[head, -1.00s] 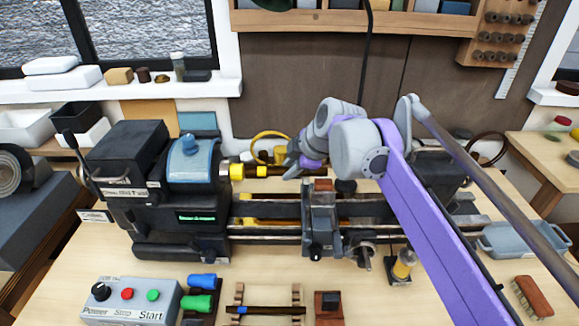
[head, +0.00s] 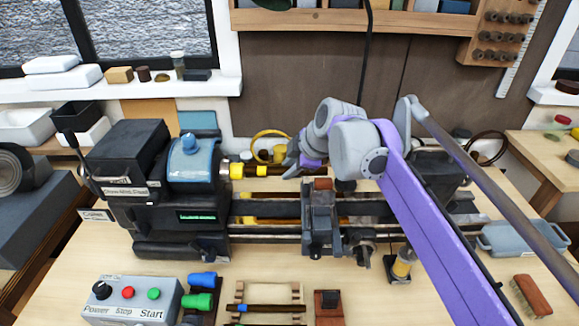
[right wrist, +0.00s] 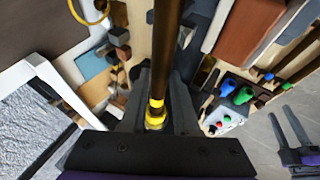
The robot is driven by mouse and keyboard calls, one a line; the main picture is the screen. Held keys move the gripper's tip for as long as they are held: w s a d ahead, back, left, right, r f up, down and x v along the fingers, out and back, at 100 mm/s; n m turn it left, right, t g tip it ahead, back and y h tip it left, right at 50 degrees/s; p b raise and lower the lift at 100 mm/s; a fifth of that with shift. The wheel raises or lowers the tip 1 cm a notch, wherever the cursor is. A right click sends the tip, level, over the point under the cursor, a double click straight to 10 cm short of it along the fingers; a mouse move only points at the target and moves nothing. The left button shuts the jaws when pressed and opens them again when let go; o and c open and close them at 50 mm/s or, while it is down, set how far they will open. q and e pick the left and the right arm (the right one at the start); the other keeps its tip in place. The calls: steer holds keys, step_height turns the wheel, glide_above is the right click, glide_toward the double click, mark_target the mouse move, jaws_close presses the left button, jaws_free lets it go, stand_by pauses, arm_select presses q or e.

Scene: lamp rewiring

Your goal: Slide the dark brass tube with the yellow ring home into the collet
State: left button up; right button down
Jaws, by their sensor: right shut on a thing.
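The dark brass tube (right wrist: 165,50) is between the fingers of my right gripper (right wrist: 163,95), which is shut on it. The yellow ring (right wrist: 155,110) is near the fingers in the right wrist view. How deep the tube's end sits is hidden. In the head view my right gripper (head: 291,169) is right of the ring. My left gripper (right wrist: 281,115) shows with fingers apart at the right of the wrist view, empty.
The lathe carriage (head: 322,220) stands below the right gripper. A control box (head: 130,302) and a rack (head: 265,292) with a blue-ringed tube are at the front. A yellow coil (head: 270,145) lies behind the tube. A brush (head: 531,297) is at the right.

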mark_target(274, 169)
steer(key=shift+a+p, duration=0.3)
steer(key=shift+a, duration=1.35)
steer(key=c, duration=0.6)
jaws_free()
